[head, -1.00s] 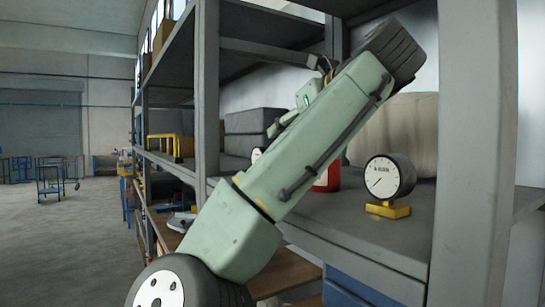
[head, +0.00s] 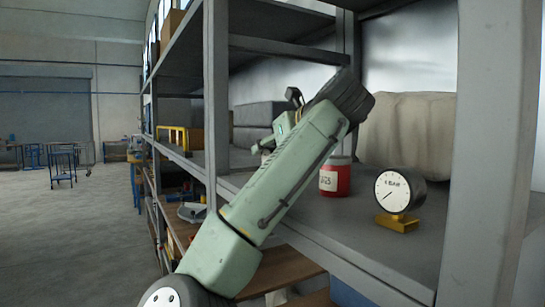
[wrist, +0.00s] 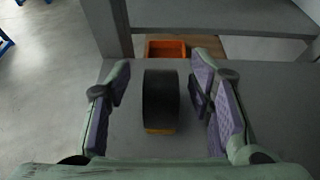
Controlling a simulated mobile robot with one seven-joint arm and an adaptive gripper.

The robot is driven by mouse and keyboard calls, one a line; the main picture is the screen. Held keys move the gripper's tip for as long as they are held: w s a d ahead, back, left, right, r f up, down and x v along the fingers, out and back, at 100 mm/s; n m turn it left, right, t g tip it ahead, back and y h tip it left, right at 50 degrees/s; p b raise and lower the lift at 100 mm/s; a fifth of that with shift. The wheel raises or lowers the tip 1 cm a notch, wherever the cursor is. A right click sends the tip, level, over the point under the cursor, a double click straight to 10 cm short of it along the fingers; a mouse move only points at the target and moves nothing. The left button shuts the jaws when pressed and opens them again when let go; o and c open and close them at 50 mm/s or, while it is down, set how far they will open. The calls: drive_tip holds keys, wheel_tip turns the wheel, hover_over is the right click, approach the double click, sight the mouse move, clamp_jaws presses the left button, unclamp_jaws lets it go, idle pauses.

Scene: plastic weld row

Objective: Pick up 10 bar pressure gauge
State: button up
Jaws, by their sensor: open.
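In the wrist view my gripper (wrist: 161,82) is open, its purple-padded fingers on either side of a black round gauge (wrist: 161,98) with a yellow base. The gauge stands upright on the grey shelf, seen from above. There is a gap to each finger; its dial does not show. In the head view a gauge with a white dial (head: 391,191) and yellow foot stands on the shelf at right, clear of my arm. Its lettering is too small to read surely. My arm hides the area around the gripper there, so I cannot read which gauge is between the fingers.
A red labelled can (head: 335,178) stands on the shelf behind my arm. A grey post (head: 490,150) rises at right. In the wrist view an orange bin (wrist: 166,48) lies beyond the shelf edge, with a post (wrist: 115,28) at upper left.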

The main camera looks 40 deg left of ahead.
drive_tip(key=shift+a+f, duration=0.1)
drive_tip(key=shift+a, duration=0.05)
drive_tip(key=shift+c, duration=0.3)
clamp_jaws()
idle(0.3)
